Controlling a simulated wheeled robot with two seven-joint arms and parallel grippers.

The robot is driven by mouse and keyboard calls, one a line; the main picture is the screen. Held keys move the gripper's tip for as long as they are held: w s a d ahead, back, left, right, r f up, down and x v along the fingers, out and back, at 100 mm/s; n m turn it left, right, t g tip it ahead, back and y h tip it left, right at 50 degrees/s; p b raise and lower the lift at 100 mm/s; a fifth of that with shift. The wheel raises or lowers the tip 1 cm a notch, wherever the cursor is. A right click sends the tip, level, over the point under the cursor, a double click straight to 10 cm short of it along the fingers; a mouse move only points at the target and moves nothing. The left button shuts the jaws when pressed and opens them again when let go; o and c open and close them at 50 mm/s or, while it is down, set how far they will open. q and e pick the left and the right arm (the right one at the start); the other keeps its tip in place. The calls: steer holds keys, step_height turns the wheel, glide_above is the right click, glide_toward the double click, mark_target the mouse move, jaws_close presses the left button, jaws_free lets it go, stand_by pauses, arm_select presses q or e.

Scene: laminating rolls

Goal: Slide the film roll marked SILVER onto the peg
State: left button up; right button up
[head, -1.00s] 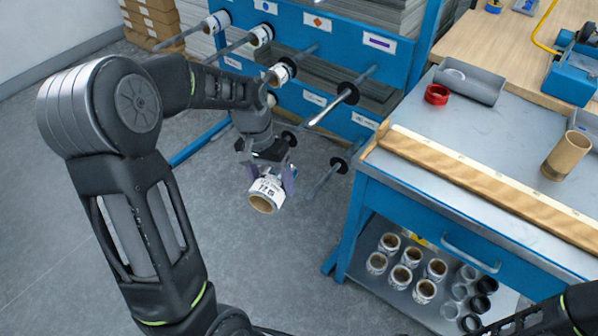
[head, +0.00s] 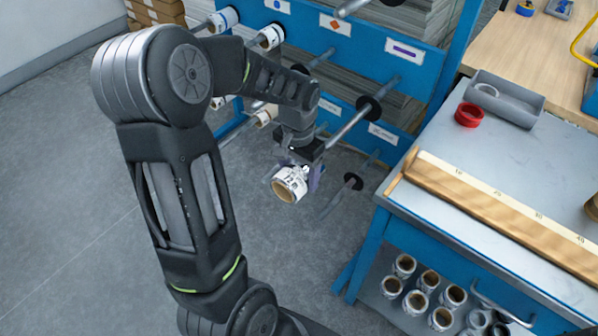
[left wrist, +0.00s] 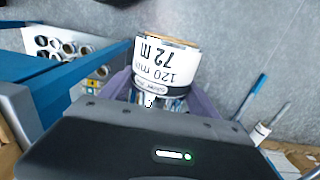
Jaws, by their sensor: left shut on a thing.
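My left gripper (head: 293,178) is shut on a white film roll (head: 289,186) with a brown core, held in the air in front of the rack. The roll's open end faces down toward the camera. In the left wrist view the roll (left wrist: 166,66) shows "72 m" and "120 m" upside down; a smaller word near the fingers looks like "Silver" but is blurred. The blue rack (head: 345,60) carries several pegs with black discs. One bare peg (head: 347,127) is up and right of the roll; a lower one (head: 330,205) is right of it. Peg labels are too small to read.
Other rolls (head: 271,36) sit on pegs at the rack's left. The blue bench (head: 440,210) stands to the right, with a wooden ruler strip, a red ring (head: 469,114) and a grey tray (head: 505,98). Several rolls stand on its lower shelf. Floor at left is clear.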

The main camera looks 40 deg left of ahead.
mark_target(357, 114)
arm_select(q)
steer(key=shift+w, duration=1.05)
steer(key=w+p, duration=0.1)
steer(key=w, duration=0.9)
steer(key=shift+w+a+r+p, duration=0.1)
steer(key=shift+w+p, duration=0.25)
steer(key=w+p, duration=0.5)
steer(key=w, duration=0.9)
steer(key=shift+a, duration=0.15)
steer(key=o, duration=1.9)
steer(key=shift+s, duration=0.2)
